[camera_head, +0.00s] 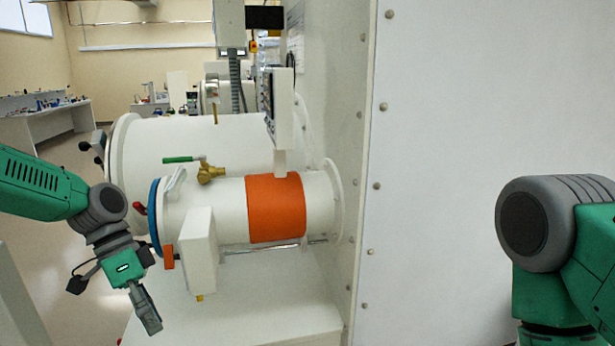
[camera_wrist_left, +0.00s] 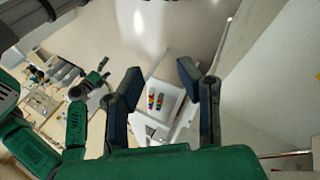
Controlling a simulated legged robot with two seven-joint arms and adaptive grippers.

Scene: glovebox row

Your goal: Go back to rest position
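My left gripper (camera_head: 147,312) hangs at the lower left of the head view, pointing down, in front of the glovebox cylinder's blue-rimmed end. In the left wrist view its two dark fingers stand well apart (camera_wrist_left: 157,88), with nothing held between them. My right arm shows at the right edge of the head view as a grey joint and green links; its gripper is outside the picture.
The small white cylinder (camera_head: 222,208) with an orange band (camera_head: 276,208) and blue rim (camera_head: 155,218) juts left from the white panel (camera_head: 445,120). A larger cylinder (camera_head: 190,140) lies behind. A white tray (camera_wrist_left: 175,96) with coloured items shows below the left fingers.

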